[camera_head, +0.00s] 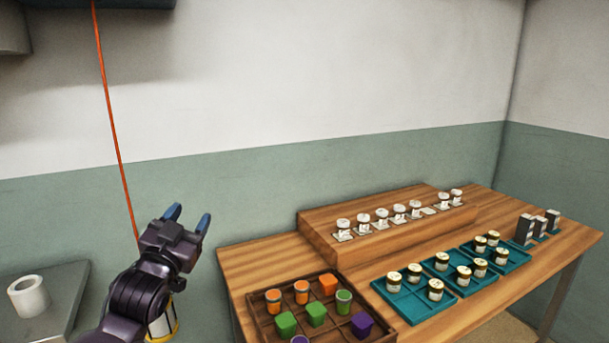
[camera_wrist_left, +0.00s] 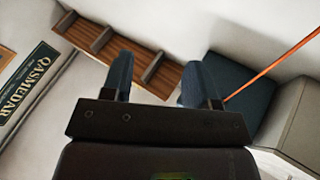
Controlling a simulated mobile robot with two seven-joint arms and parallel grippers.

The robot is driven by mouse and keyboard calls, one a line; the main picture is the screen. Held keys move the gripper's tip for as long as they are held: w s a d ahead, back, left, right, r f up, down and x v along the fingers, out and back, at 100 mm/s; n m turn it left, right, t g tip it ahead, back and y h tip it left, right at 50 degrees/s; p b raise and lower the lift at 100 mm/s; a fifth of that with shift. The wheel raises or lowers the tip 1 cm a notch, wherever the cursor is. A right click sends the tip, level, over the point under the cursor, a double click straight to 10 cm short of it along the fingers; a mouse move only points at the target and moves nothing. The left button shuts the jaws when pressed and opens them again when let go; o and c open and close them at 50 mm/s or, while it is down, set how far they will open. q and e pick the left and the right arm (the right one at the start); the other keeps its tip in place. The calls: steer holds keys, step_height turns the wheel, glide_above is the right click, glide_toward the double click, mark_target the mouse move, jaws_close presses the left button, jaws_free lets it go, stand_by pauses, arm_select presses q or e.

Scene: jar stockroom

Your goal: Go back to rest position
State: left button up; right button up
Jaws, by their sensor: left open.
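My left gripper (camera_head: 188,218) is raised at the lower left in the head view, left of the wooden table (camera_head: 245,268). Its two blue fingertips point up and stand apart, with nothing between them. In the left wrist view the same open fingers (camera_wrist_left: 160,80) show with an empty gap. My right gripper is in neither view.
The table bears a wooden compartment tray (camera_head: 262,325) with coloured pieces, teal trays (camera_head: 405,312) with jars, and a raised wooden step (camera_head: 330,243) with white-lidded jars. A white roll (camera_head: 29,296) stands on a grey surface (camera_head: 70,290) at left. An orange cord (camera_head: 112,125) hangs behind my gripper.

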arm_select(q)
steer(key=s+a+f+n+g+y, duration=0.15)
steer(key=s+f, duration=0.25)
steer(key=f, duration=0.5)
steer(key=s+a+f+n+g, duration=0.15)
steer(key=s+f, duration=0.25)
steer(key=f, duration=0.4)
steer(key=s+f+g+y, duration=0.1)
steer(key=s+f+g, duration=0.1)
steer(key=s+f, duration=0.5)
steer(key=s+a+f+n+g+y, duration=0.2)
steer(key=s+f+g, duration=0.3)
steer(key=s+f, duration=1.2)
steer(key=shift+s+a+f, duration=0.25)
steer(key=shift+s, duration=0.3)
